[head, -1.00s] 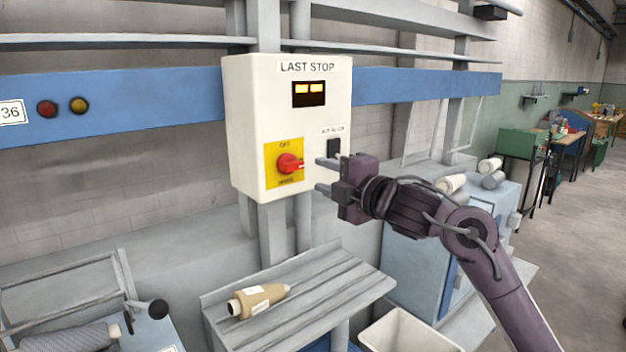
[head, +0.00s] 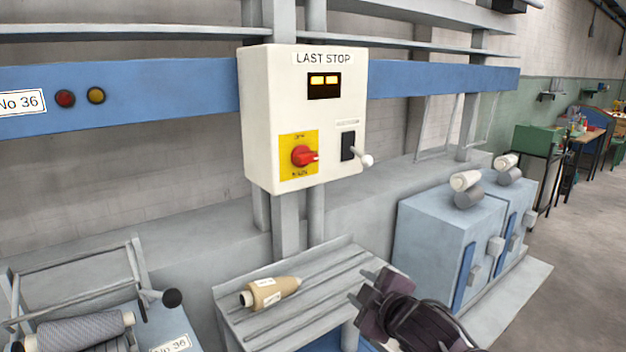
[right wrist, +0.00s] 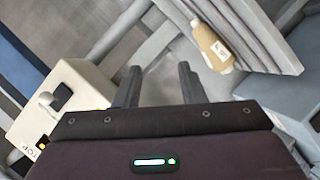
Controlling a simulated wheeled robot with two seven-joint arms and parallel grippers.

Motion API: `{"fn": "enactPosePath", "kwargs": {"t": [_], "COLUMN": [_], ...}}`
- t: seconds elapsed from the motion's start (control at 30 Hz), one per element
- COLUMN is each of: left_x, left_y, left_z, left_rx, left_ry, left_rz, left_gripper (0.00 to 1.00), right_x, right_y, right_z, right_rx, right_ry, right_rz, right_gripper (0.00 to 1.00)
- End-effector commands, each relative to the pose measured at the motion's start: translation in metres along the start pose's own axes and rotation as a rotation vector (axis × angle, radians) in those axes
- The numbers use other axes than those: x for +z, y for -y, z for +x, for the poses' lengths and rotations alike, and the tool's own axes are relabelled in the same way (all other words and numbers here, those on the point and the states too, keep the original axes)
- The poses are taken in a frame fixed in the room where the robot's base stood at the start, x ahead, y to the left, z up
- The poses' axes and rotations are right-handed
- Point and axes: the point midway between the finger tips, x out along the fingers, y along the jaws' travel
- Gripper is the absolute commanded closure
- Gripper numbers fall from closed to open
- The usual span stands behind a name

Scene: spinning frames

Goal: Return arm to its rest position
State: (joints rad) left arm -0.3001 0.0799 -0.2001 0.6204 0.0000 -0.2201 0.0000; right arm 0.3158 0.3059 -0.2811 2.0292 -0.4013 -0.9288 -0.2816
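My right gripper (head: 362,287) is low in the head view, at the right edge of the slatted grey shelf. Its two fingers stand apart with nothing between them, as the right wrist view (right wrist: 158,85) also shows. The white control box (head: 258,120), labelled LAST STOP, is above and to the left of the gripper, clear of it. It carries a red rotary switch (head: 304,156) on a yellow plate and a black switch with a white-knobbed lever (head: 366,160). My left gripper is not in view.
A tan yarn cone (head: 272,291) lies on the slatted shelf (head: 330,262), left of my right gripper. Blue-grey cabinets (head: 430,232) with white and grey rolls on top stand to the right. A frame holding a grey roller (head: 75,332) is at lower left. Open floor lies at far right.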

Motion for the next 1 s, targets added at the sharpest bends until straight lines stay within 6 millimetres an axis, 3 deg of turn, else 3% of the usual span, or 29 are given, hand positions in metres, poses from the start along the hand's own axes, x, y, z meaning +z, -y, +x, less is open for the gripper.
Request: {"fn": "enactPosePath", "kwargs": {"t": [0.03, 0.1, 0.3, 0.5, 0.83, 1.0], "left_x": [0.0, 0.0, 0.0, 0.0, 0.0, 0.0], "left_y": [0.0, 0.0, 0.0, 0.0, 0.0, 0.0], "left_z": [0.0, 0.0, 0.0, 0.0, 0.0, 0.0], "left_rx": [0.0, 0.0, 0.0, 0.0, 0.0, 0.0], "left_ry": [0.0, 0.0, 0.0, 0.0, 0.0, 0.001], "left_rz": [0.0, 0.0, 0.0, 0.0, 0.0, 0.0], "left_gripper": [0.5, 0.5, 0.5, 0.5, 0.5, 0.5], "right_x": [0.022, 0.05, 0.116, 0.15, 0.177, 0.201], "right_y": [0.028, 0.059, 0.137, 0.183, 0.233, 0.261], "right_z": [-0.01, -0.027, -0.09, -0.142, -0.218, -0.193], "right_rx": [-0.039, -0.081, -0.183, -0.243, -0.306, -0.316], "right_ry": [0.067, 0.17, 0.461, 0.665, 0.931, 0.946], "right_rz": [0.095, 0.222, 0.539, 0.729, 0.944, 0.943], "right_gripper": [0.64, 0.64, 0.64, 0.64, 0.64, 0.64]}}
